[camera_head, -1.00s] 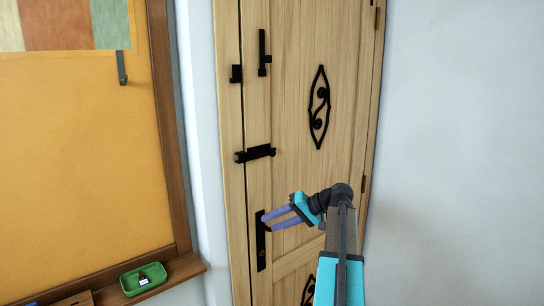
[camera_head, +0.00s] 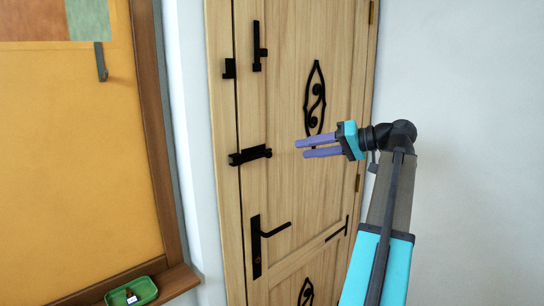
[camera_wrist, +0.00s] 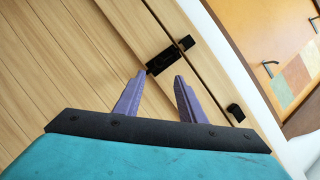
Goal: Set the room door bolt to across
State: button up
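The wooden room door (camera_head: 285,190) is closed. A black bolt (camera_head: 256,153) lies level at mid-height, with its left end at a black keeper (camera_head: 235,158) on the frame side of the gap. Higher up, a black bar latch (camera_head: 257,45) stands upright beside a separate keeper (camera_head: 229,68). My gripper (camera_head: 300,149) is open and empty, its fingers pointing left at the level bolt, apart from it. In the wrist view the bolt (camera_wrist: 163,60) shows just beyond my fingertips, with its keeper (camera_wrist: 187,42) beside it. Its inner rod is too small to make out.
A black lever handle (camera_head: 272,231) sits below the bolt, and ornate black ironwork (camera_head: 315,95) is on the door's right. An orange board (camera_head: 75,150) with a ledge and green tray (camera_head: 131,291) stands left. The wall at right is bare.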

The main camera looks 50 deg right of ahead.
aim_at(271, 155)
jog(key=p+x, duration=0.3)
jog(key=x, duration=1)
jog(key=shift+w, duration=0.25)
dwell(0.4)
